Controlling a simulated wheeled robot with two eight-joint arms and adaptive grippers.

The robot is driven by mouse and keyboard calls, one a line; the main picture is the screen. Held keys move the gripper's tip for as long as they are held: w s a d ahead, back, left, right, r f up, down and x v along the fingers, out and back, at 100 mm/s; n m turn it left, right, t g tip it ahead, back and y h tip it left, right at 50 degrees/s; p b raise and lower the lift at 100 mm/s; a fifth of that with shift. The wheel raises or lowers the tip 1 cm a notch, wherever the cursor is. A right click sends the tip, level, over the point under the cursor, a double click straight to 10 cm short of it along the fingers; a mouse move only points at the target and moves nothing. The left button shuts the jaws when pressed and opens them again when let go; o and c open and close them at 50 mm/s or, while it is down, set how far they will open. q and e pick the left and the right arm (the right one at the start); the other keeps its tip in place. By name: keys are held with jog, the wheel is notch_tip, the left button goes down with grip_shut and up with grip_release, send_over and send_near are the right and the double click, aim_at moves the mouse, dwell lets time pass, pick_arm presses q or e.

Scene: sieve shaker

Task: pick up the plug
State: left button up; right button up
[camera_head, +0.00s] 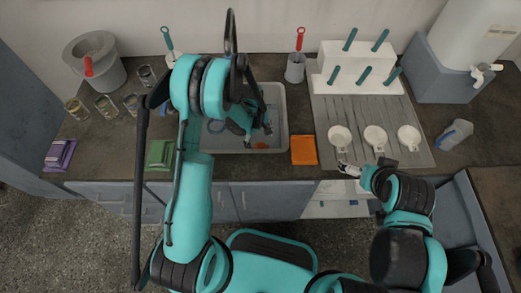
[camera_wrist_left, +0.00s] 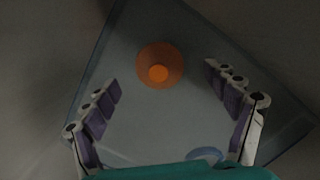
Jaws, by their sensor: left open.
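The plug (camera_wrist_left: 160,65) is a round orange disc with a brighter raised knob in its middle. It lies on the floor of the grey sink (camera_head: 282,118) and shows in the head view as a small orange patch (camera_head: 260,145), partly hidden by my left gripper. My left gripper (camera_head: 256,132) reaches down into the sink, open and empty. In the left wrist view its purple-padded fingers (camera_wrist_left: 162,85) stand apart on either side, with the plug ahead between them. My right gripper (camera_head: 348,168) is at the counter's front edge below the scoops; its jaws are too small to read.
A blue object (camera_wrist_left: 205,153) is also in the sink. Orange (camera_head: 304,150), green (camera_head: 160,154) and purple (camera_head: 60,155) items lie along the counter front. Right of the sink, a grey drainboard (camera_head: 320,112) holds white scoops and a peg rack (camera_head: 357,66).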

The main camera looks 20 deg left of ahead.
aim_at(260, 146)
pick_arm(q)
notch_tip(260, 146, down, 4)
jog(key=shift+d+f+b, duration=0.1)
jog(key=shift+d+b, duration=0.05)
jog(key=shift+b, duration=0.65)
jog(key=c, duration=1.6)
